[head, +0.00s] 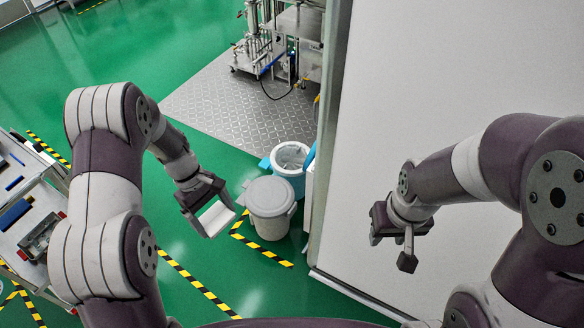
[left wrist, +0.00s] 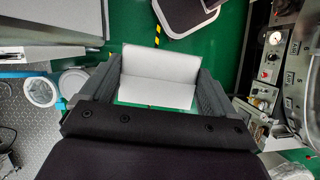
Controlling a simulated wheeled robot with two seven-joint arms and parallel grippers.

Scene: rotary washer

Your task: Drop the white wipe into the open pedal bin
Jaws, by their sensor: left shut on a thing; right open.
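The white wipe (head: 215,217) is held between the fingers of my left gripper (head: 210,208), in the air over the green floor. In the left wrist view the wipe (left wrist: 160,75) spans the gap between both fingers and looks folded across its middle. The open pedal bin (head: 297,183) is light blue with a pale inside. It stands to the right of my left gripper and farther back, clearly apart from the wipe. The bin (left wrist: 41,88) also shows at the left of the left wrist view. My right gripper (head: 393,245) is open and empty in front of the white panel.
A grey lidded bin (head: 270,198) stands just in front of the pedal bin and partly hides it. A tall white panel (head: 440,90) rises to the right. A cart (head: 35,215) with tools stands at the left. Yellow-black tape (head: 200,288) marks the open green floor.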

